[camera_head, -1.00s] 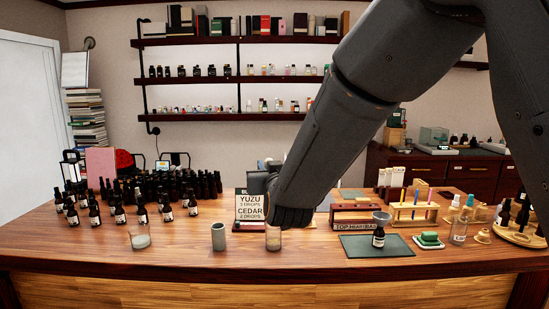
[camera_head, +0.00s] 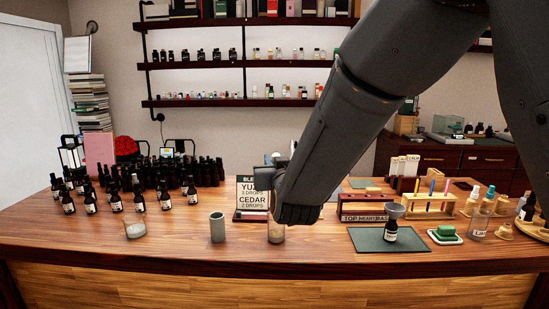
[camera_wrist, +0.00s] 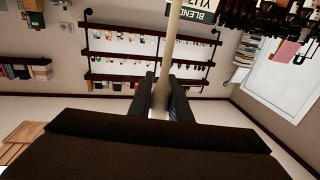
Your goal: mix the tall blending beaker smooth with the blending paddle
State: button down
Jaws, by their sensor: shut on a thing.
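My gripper (camera_wrist: 161,98) is shut on the pale, slim shaft of the blending paddle (camera_wrist: 173,42), which runs up out of the wrist view. In the head view my dark arm ends just above a clear glass beaker (camera_head: 277,234) with a little amber content, near the table's middle. My arm hides the beaker's top and the paddle there, so I cannot tell whether the paddle's end is inside it.
A grey-green cylinder (camera_head: 217,228) stands left of the beaker, and a small glass with white content (camera_head: 135,229) farther left. A recipe sign (camera_head: 252,197) stands behind. Many dark bottles (camera_head: 170,180) fill the back left. A dark green mat (camera_head: 388,240) lies right.

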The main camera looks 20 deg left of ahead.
notch_tip(320, 180, down, 8)
jog(key=b, duration=0.5)
jog(key=shift+f, duration=0.15)
jog(key=shift+f+b, duration=0.55)
jog(key=shift+b, duration=0.1)
dwell(0.8)
jog(key=shift+r, duration=0.1)
dwell(0.3)
